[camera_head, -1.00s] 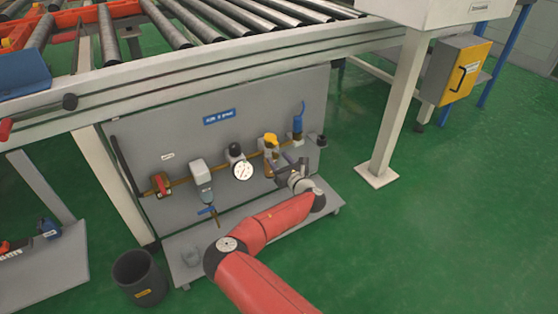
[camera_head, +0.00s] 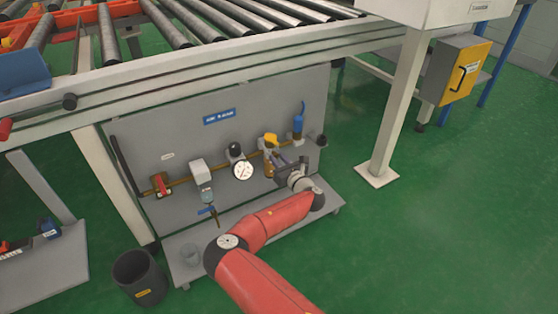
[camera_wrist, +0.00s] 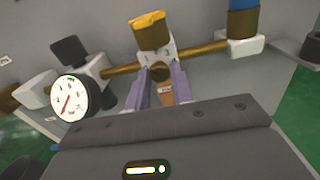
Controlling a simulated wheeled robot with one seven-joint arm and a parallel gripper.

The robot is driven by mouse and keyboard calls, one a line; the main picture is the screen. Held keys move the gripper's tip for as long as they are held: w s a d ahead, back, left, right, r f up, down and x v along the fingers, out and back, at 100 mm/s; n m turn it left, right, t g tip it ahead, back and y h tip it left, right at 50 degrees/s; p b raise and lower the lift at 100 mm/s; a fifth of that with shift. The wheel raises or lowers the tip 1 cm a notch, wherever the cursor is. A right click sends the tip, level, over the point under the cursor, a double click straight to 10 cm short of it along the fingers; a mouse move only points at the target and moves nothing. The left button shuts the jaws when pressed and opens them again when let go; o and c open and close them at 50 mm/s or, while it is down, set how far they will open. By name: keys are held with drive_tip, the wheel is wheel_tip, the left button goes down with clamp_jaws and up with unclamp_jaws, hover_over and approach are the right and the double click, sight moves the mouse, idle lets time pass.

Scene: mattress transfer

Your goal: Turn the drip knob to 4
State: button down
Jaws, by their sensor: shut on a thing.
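The lubricator with a yellow cap (camera_head: 270,140) is on the brass pipe of the grey panel. In the wrist view its yellow cap (camera_wrist: 150,32) stands above a white dial face (camera_wrist: 165,54) with dark figures, one looking like a 3. The small dark drip knob (camera_wrist: 158,74) is in front of this dial, between my fingertips. My gripper (camera_wrist: 160,78) is shut on it, a purple-grey finger at each side. The amber bowl (camera_wrist: 165,92) shows below, between the fingers. In the head view my gripper (camera_head: 278,163) hides much of the lubricator. The knob's pointer cannot be made out.
A round white gauge (camera_head: 243,170) is left of the lubricator, and a blue-topped valve (camera_head: 298,123) is to its right. A red-handled valve (camera_head: 161,184) is farther left. The roller conveyor (camera_head: 200,70) overhangs the panel. A dark bin (camera_head: 138,276) stands on the floor.

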drive_tip(key=m, duration=0.3)
drive_tip(key=shift+m, duration=0.4)
drive_tip(key=m+b, duration=0.1)
drive_tip(key=m, duration=0.2)
drive_tip(key=shift+m, duration=0.3)
drive_tip(key=m+b, duration=0.1)
drive_tip(key=m, duration=0.2)
drive_tip(key=shift+m, duration=0.3)
drive_tip(key=m+b, duration=0.1)
drive_tip(key=m, duration=0.2)
drive_tip(key=shift+m, duration=0.3)
drive_tip(key=m+b, duration=0.4)
drive_tip(key=m, duration=0.2)
drive_tip(key=m+b, duration=0.3)
drive_tip(key=m, duration=0.2)
drive_tip(key=shift+m+b, duration=0.35)
drive_tip(key=shift+m, duration=0.05)
drive_tip(key=c, duration=1.2)
unclamp_jaws()
drive_tip(key=shift+r, duration=0.1)
